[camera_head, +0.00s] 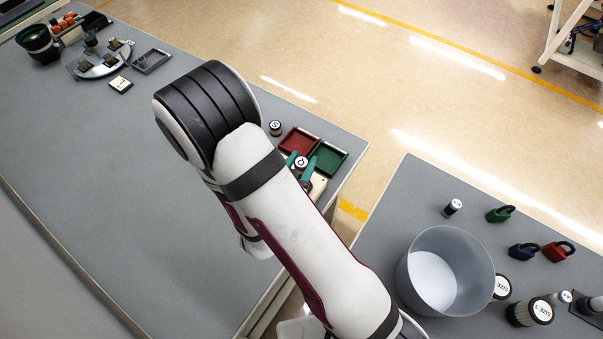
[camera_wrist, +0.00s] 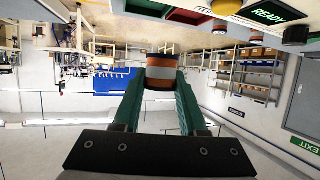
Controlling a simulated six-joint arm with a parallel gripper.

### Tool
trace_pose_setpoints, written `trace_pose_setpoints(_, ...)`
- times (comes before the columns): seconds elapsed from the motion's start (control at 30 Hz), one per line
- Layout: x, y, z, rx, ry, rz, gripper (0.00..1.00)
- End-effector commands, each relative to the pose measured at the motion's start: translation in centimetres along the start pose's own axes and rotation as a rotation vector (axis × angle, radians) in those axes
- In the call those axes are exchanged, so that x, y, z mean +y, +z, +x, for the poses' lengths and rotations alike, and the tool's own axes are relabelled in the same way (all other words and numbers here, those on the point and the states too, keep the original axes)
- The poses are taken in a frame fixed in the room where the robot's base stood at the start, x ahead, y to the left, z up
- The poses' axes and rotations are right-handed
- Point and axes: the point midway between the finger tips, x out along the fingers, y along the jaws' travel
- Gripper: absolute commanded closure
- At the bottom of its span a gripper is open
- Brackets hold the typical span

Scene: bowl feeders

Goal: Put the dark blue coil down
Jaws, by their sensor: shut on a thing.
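My gripper (camera_wrist: 161,80) has green fingers and is shut on a small upright cylinder (camera_wrist: 161,72). In the head view the green fingers hold a dark cylinder with a white, marked top (camera_head: 301,162), beside the red tray (camera_head: 299,141) and green tray (camera_head: 328,158). A similar small cylinder (camera_head: 275,128) stands just left of the red tray. I cannot tell whether the held piece touches the surface under it. My arm hides part of the table.
A grey translucent bin (camera_head: 445,270) stands on the right table, with padlock-shaped blocks in green (camera_head: 500,214), dark blue (camera_head: 523,251) and red (camera_head: 558,251). A bowl feeder (camera_head: 38,43) and fixture (camera_head: 101,60) stand far left. The left table's middle is clear.

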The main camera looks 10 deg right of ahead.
Motion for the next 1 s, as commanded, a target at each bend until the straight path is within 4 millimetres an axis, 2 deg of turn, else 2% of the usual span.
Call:
trace_pose_setpoints(0.1,0.0,-1.7,-0.7,0.002,0.0,0.003,1.0)
trace_pose_setpoints(0.23,-0.2,-2.4,-0.9,0.0,-0.003,0.0,1.0)
trace_pose_setpoints(0.33,-1.5,-3.8,-0.4,0.002,-0.034,-0.008,1.0)
trace_pose_setpoints(0.37,-2.1,-4.7,-0.2,0.005,-0.054,-0.014,1.0)
trace_pose_setpoints(0.47,-4.2,-9.1,0.0,0.01,-0.154,-0.05,1.0)
trace_pose_setpoints(0.57,-5.0,-13.8,-0.6,0.013,-0.266,-0.099,1.0)
trace_pose_setpoints(0.7,-3.6,-19.9,-2.2,0.014,-0.398,-0.162,1.0)
trace_pose_setpoints(0.73,-3.0,-20.9,-2.6,0.014,-0.418,-0.173,1.0)
trace_pose_setpoints(0.83,-1.7,-22.7,-3.5,0.009,-0.458,-0.193,1.0)
trace_pose_setpoints(1.0,-0.6,-23.8,-4.1,0.002,-0.48,-0.2,1.0)
